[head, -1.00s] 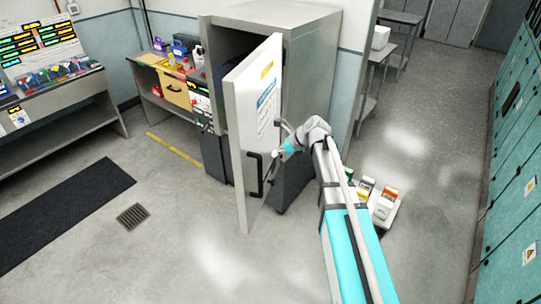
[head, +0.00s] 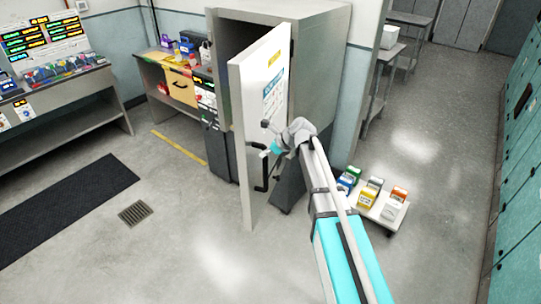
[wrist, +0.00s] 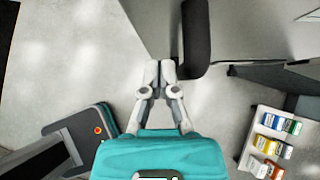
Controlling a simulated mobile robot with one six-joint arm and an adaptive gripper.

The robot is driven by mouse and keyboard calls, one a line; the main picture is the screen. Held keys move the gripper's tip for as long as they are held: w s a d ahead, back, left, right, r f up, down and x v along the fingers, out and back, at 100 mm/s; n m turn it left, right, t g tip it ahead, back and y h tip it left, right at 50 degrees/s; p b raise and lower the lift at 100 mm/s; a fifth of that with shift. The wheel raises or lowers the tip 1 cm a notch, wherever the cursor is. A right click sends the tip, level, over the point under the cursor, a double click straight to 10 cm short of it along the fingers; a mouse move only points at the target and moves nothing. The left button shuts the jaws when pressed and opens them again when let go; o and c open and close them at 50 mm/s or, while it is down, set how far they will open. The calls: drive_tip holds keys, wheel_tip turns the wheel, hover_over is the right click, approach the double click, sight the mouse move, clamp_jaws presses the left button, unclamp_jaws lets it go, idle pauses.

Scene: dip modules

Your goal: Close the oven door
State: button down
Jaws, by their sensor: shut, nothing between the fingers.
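The oven door (head: 252,110) stands partly open from the tall grey oven (head: 318,75), with a dark gap at its left. Its visible face carries a yellow label, a blue-and-white sheet and a black handle (head: 261,186), partly covered by my arm. My gripper (head: 266,149) is in front of this face near the handle. In the wrist view, my gripper (wrist: 160,66) is shut and empty, its fingertips together just left of the black handle (wrist: 196,38). I cannot tell whether they touch the handle or the door.
A low white cart (head: 378,205) with several coloured containers stands right of the oven. A workbench (head: 172,95) stands left of it. The floor in front is clear, with a drain grate (head: 135,213) and a dark mat (head: 65,205). Teal lockers (head: 515,180) line the right.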

sight(250, 153)
drive_tip(key=shift+w+a+r, duration=0.1)
drive_tip(key=shift+w+a, duration=0.25)
drive_tip(key=shift+a, duration=0.55)
drive_tip(key=shift+w+a, duration=0.3)
drive_tip(key=shift+a, duration=0.6)
drive_tip(key=shift+w, duration=0.15)
